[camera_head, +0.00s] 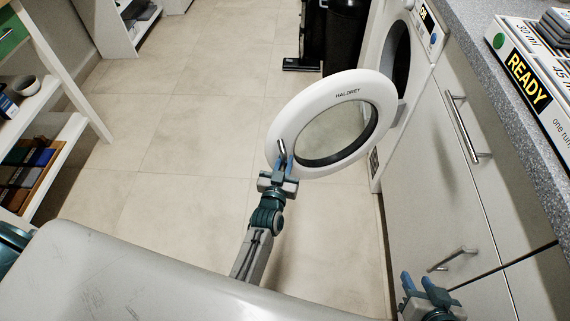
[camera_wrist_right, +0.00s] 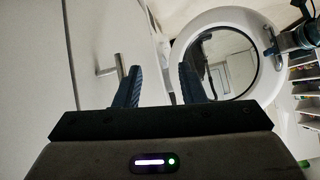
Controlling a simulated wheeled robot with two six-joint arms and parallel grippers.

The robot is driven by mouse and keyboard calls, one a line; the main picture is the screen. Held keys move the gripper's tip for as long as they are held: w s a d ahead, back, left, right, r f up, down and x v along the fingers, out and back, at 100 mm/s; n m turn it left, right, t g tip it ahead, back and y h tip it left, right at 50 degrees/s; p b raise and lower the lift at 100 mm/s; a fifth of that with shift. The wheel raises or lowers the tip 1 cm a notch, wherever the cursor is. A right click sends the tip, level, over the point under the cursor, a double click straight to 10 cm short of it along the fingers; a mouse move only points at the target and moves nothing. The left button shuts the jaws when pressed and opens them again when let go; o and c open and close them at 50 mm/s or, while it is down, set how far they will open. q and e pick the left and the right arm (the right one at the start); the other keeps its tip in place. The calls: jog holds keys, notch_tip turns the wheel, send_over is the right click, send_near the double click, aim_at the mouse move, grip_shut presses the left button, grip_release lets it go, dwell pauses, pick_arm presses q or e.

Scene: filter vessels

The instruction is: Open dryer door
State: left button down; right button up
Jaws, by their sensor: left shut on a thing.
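The dryer door (camera_head: 284,120) is a white ring with a dark-rimmed round window, marked HALDREY. It stands swung wide out from the white dryer (camera_head: 422,48), and the dark round drum opening shows behind it. My left gripper (camera_head: 282,158) is at the door's near left edge, shut on the small door handle there. My right gripper (camera_head: 424,280) is low at the right, beside the cabinet front, with its fingers apart and empty. In the right wrist view, the open fingers (camera_wrist_right: 158,88) point up toward the door (camera_wrist_right: 268,60), which is farther off.
Grey cabinet fronts (camera_head: 420,180) with bar handles (camera_head: 467,125) line the right side under a speckled worktop (camera_head: 480,60). White shelves (camera_head: 75,130) stand at the left. The tiled floor (camera_head: 190,130) between is clear.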

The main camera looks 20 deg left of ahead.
pick_arm(q)
jog(key=shift+s, duration=0.1)
dwell(0.3)
jog(key=c, duration=1.5)
grip_release()
jog(key=shift+s+a, duration=0.1)
jog(key=shift+o, duration=0.5)
jog(key=shift+a+r, duration=0.1)
pick_arm(e)
jog(key=shift+a+r, duration=0.1)
pick_arm(q)
jog(key=shift+s, duration=0.1)
